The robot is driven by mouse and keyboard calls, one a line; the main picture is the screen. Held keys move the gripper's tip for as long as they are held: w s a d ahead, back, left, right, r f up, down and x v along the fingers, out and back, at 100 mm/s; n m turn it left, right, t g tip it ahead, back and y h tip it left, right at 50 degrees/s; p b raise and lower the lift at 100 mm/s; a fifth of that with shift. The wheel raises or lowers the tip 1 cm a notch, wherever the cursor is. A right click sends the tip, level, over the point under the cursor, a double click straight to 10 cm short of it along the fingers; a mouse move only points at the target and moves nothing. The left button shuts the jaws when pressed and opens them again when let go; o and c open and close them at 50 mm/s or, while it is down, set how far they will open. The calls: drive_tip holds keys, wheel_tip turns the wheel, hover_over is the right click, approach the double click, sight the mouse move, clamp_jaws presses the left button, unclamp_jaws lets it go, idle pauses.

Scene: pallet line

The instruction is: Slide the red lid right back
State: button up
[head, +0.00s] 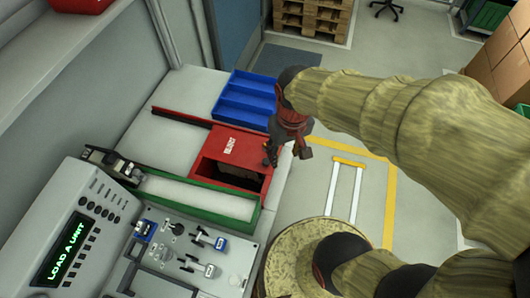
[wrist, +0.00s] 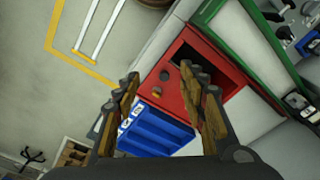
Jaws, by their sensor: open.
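The red lid (head: 229,145) with white lettering lies on a red box (head: 197,170) on the bench. It covers the far part, and a dark opening (head: 240,172) shows at the near part, with something brownish inside. My gripper (head: 287,152) is at the box's right side, fingers pointing down. In the wrist view, my gripper (wrist: 163,76) has its fingers spread apart, with the red lid (wrist: 174,98) seen between them and a small dark knob (wrist: 164,75) there. I cannot tell whether a finger touches the box or lid.
A blue compartment tray (head: 246,98) stands just behind the red box. A green-edged tray (head: 200,196) lies in front. A control panel with levers (head: 195,250) and a lit console (head: 66,250) are nearer. Open floor lies right of the bench.

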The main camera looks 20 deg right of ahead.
drive_tip(key=w+a+f+n+g+p, duration=0.15)
drive_tip(key=w+f+p, duration=0.35)
drive_tip(key=f, duration=0.9)
drive_tip(key=b, duration=0.2)
hover_over(266, 161)
drive_tip(key=shift+d+f+t, duration=0.1)
drive_tip(key=shift+f+t, duration=0.2)
drive_tip(key=shift+t, duration=0.05)
wheel_tip(266, 161, down, 7)
drive_tip(key=shift+f, duration=0.2)
drive_tip(key=shift+c, duration=0.5)
clamp_jaws()
